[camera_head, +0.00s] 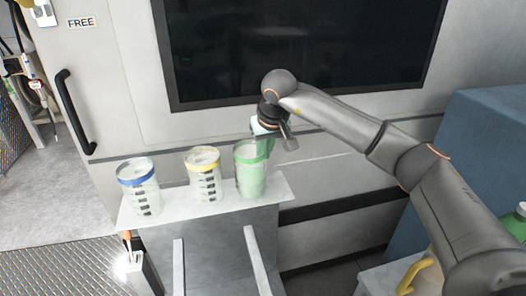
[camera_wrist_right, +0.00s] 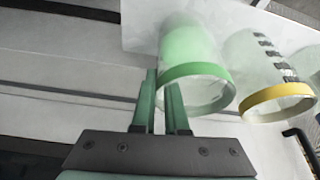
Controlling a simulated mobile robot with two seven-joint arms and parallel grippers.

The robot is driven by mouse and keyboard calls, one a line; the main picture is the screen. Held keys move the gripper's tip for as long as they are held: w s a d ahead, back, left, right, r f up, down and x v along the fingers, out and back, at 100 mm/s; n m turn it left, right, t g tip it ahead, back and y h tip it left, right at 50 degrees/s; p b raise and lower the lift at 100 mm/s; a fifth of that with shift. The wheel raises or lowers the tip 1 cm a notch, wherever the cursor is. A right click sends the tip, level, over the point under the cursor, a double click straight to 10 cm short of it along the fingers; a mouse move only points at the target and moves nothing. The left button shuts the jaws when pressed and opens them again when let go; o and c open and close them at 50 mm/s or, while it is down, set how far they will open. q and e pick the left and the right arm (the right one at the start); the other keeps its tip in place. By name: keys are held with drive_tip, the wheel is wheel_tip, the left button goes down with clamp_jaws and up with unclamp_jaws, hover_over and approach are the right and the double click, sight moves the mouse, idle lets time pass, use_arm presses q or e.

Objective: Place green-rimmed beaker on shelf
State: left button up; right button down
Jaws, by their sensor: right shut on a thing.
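The green-rimmed beaker (camera_head: 250,180) stands upright at the right end of the white shelf (camera_head: 275,190). It looks pale green, and its green rim (camera_wrist_right: 195,71) shows in the right wrist view. My right gripper (camera_head: 264,147) comes down at the beaker's upper right edge in the head view. In the right wrist view its green fingers (camera_wrist_right: 165,95) are close together at the rim, shut on the beaker's wall. The exact contact is partly hidden. My left gripper is not in view.
A yellow-rimmed beaker (camera_head: 203,175) and a blue-rimmed beaker (camera_head: 141,187) stand to the left on the same shelf. A wall with a dark panel (camera_head: 295,45) rises behind. A blue block (camera_head: 475,135) and containers (camera_head: 425,270) are at the right.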

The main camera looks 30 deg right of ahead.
drive_tip(key=c, duration=0.9)
unclamp_jaws()
drive_tip(key=shift+c, duration=0.2)
drive_tip(key=shift+r, duration=0.1)
drive_tip(key=v, duration=1.2)
